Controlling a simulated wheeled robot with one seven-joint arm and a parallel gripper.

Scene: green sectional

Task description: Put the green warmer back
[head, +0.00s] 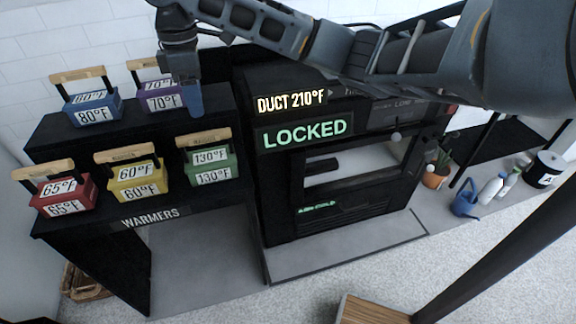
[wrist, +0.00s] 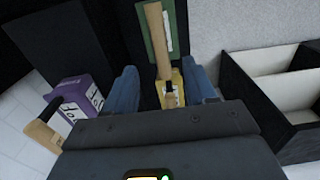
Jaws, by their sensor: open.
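The green warmer (head: 210,164), labelled 130°F with a wooden handle, stands upright at the right end of the front row on the black WARMERS shelf (head: 222,212). It also shows at the top of the wrist view (wrist: 158,45). My gripper (head: 194,98) hangs just behind and above it, to the right of the purple warmer (head: 161,99), and holds nothing. In the wrist view its two blue fingers are apart (wrist: 162,88). A wooden handle and a small yellow piece appear between them there; I cannot tell whether they are within the jaws' reach.
The blue (head: 93,108), red (head: 63,198) and yellow warmers (head: 138,180) stand on the shelf. Right of it is a black cabinet with a lit LOCKED sign (head: 305,134) and a DUCT 210°F sign (head: 290,103). A potted plant (head: 436,177) and blue watering can (head: 465,204) stand farther right.

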